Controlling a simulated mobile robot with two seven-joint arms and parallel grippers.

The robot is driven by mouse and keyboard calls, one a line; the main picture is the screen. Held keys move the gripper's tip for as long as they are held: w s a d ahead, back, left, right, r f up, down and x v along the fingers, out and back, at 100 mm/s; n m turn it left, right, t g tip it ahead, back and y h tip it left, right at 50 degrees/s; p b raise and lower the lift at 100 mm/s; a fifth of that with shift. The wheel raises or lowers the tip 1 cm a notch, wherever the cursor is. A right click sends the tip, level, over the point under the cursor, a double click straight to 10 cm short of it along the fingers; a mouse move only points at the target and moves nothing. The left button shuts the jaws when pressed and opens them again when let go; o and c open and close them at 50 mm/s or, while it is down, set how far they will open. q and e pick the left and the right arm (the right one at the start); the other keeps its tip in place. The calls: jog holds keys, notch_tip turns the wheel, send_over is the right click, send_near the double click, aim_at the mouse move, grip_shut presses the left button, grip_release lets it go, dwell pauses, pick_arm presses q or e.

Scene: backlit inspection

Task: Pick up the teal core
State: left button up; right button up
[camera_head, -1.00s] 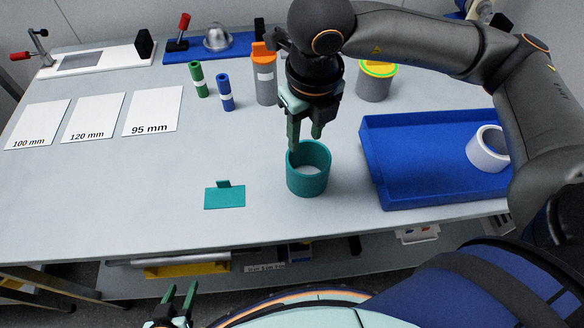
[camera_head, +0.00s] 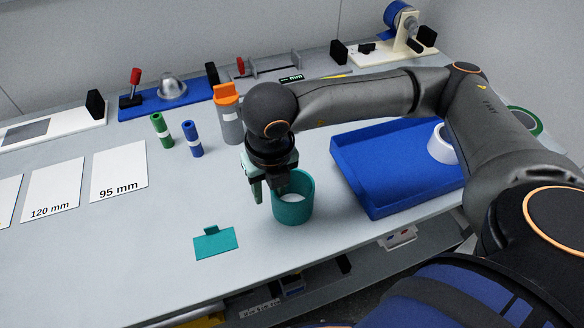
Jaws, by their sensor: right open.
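The teal core (camera_head: 292,211), a short open-topped ring, stands upright on the grey table near its front edge. My right gripper (camera_head: 268,192) is open and points down at the core's left rear rim. One finger shows just outside the core's left side. The other is at the rim, partly lost against dark parts, so I cannot tell whether it reaches inside or touches. My left gripper is out of view.
A flat teal plate with a tab (camera_head: 215,243) lies left of the core. A blue tray (camera_head: 375,205) with a white ring (camera_head: 440,148) is to the right. Green (camera_head: 161,131) and blue (camera_head: 192,139) rolls and an orange-topped grey container (camera_head: 229,124) stand behind. Labelled white cards (camera_head: 119,171) lie left.

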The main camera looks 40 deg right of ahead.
aim_at(273, 202)
jog(key=f, duration=0.4)
jog(key=w+d+f, duration=0.1)
jog(key=f, duration=0.1)
jog(key=shift+f, duration=0.15)
jog(key=shift+c, duration=0.2)
grip_shut()
dwell(1.1)
